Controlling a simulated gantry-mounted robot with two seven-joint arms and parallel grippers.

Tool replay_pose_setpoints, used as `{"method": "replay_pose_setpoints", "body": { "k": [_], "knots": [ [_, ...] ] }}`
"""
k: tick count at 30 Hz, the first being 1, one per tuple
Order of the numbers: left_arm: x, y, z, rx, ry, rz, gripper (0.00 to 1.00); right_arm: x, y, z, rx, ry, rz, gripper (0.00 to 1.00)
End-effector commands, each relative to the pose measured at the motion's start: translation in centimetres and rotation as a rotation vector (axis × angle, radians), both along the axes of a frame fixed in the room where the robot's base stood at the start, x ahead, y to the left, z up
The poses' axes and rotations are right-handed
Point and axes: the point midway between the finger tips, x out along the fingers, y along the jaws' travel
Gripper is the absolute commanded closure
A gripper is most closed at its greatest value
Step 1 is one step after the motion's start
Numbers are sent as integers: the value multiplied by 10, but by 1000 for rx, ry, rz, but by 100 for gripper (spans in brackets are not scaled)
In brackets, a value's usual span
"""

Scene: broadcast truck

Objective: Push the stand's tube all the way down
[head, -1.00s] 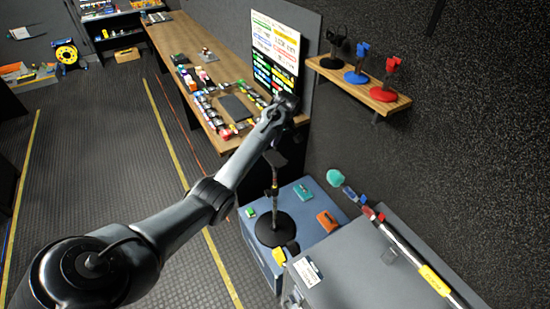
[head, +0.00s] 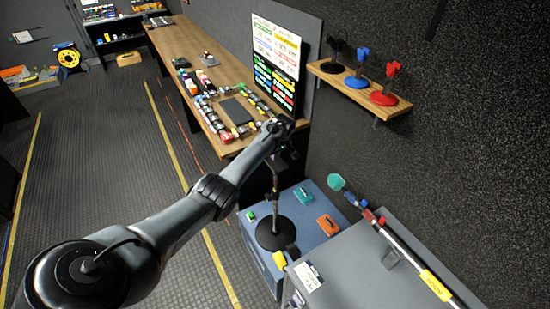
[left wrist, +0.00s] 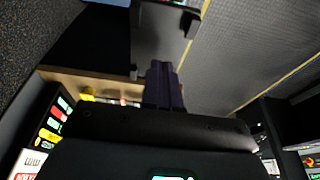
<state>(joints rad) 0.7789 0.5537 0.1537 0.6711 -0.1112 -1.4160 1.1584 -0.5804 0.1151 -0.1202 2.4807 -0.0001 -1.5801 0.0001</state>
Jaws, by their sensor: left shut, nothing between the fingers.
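The stand (head: 275,232) has a round black base and a thin upright tube (head: 275,205). It stands upright on a blue case in the head view. The tube's upper part is partly lost among dark shapes under my left wrist. My left gripper (head: 287,154) is small and dark, close above and beside the tube's upper end. In the left wrist view my left gripper's dark purple fingers (left wrist: 163,88) are together with nothing between them. A black plate-like part shows just beyond them; I cannot tell whether they touch it. My right gripper is not in view.
The blue case (head: 255,258) also bears a teal box (head: 303,195) and an orange box (head: 328,224). A grey case (head: 345,278) with a pole (head: 405,252) is at the right. The crowded wooden bench (head: 185,50) and a wall shelf (head: 345,82) are behind.

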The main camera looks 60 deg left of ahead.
Motion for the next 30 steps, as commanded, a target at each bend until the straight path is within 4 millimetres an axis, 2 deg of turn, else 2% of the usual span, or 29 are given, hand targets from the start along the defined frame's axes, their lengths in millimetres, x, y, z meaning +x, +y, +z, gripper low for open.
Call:
{"method": "replay_pose_setpoints", "body": {
  "k": [7,20,23,30],
  "knots": [
    [1,0,-16,1,-1,0,100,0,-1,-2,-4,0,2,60],
    [0,0,-20,0,0,0,100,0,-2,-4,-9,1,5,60],
    [0,0,-33,-1,1,1,100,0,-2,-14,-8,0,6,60],
    [0,-1,-89,-1,1,-1,100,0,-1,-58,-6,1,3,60]
  ]
}}
